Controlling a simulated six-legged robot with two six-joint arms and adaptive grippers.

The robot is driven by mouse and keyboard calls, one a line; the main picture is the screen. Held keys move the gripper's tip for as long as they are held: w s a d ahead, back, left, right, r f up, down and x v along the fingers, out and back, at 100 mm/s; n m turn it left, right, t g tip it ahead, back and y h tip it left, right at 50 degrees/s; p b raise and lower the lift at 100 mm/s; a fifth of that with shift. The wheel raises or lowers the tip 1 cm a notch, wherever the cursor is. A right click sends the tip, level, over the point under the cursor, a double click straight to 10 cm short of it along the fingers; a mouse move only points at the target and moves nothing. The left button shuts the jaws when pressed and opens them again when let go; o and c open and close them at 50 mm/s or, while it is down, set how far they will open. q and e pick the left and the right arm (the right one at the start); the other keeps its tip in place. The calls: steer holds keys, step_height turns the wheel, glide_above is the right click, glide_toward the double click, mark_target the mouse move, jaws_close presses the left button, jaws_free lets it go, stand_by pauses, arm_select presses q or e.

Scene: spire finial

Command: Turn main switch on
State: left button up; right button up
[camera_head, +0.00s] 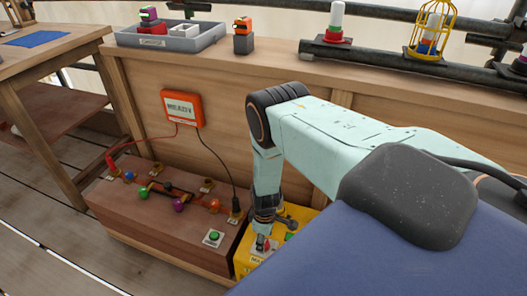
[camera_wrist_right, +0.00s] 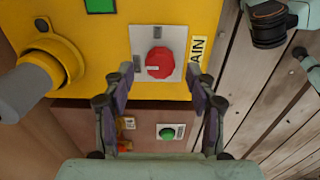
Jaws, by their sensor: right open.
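The main switch (camera_wrist_right: 160,62) is a red round knob on a pale square plate, set in the yellow box (camera_wrist_right: 100,35). Part of the word "MAIN" shows on a label (camera_wrist_right: 196,62) beside it. In the head view the yellow box (camera_head: 242,262) stands at the bottom middle, partly behind my arm. My right gripper (camera_wrist_right: 160,108) is open, with one finger on each side of the knob in the wrist view. Whether the fingers touch it I cannot tell. In the head view the right gripper (camera_head: 264,240) points down at the box. My left gripper is not in view.
A brown wooden box (camera_head: 150,215) with colored knobs and a green button (camera_head: 213,236) adjoins the yellow box. An orange meter (camera_head: 182,108) with cables hangs on the wooden panel behind. A grey plug (camera_wrist_right: 30,85) sticks out of the yellow box near the gripper.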

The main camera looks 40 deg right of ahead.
steer(key=shift+f+b, duration=0.35)
steer(key=shift+f, duration=0.75)
steer(key=shift+c, duration=0.4)
steer(key=c, duration=1.1)
